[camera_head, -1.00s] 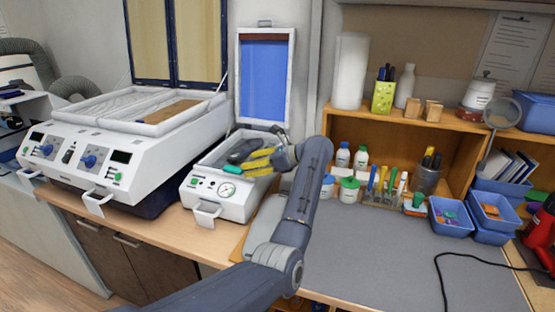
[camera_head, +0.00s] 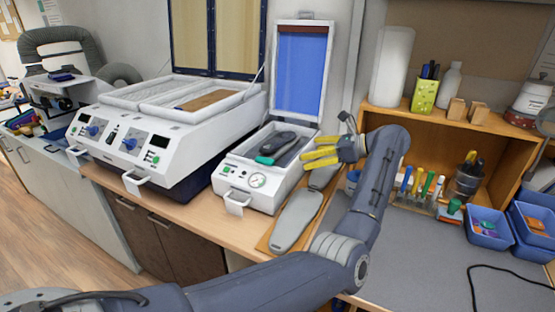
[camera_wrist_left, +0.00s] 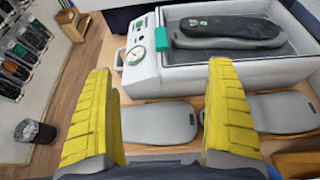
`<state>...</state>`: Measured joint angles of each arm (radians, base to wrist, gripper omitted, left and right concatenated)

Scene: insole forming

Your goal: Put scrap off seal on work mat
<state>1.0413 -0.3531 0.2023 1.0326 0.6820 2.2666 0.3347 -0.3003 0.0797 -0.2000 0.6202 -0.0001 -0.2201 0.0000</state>
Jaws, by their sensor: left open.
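A small teal scrap (camera_head: 265,160) lies on the front rim, the seal, of the small white press (camera_head: 247,202); it also shows in the left wrist view (camera_wrist_left: 161,38). The work mat (camera_head: 430,250) is the grey sheet on the desk at right, partly behind my arm. My left gripper (camera_head: 304,152), with yellow fingers, is open and empty over the press's right edge, to the right of the scrap. In the left wrist view its fingers (camera_wrist_left: 160,110) stand wide apart with nothing between them. My right gripper is not in view.
The press's blue-paned lid (camera_head: 300,75) stands open, with dark insole shapes (camera_head: 288,140) inside. Grey insole forms (camera_head: 297,220) lie beside the press. A larger white machine (camera_head: 150,150) stands left. Blue bins (camera_head: 487,224) and a wooden shelf (camera_head: 400,112) border the mat.

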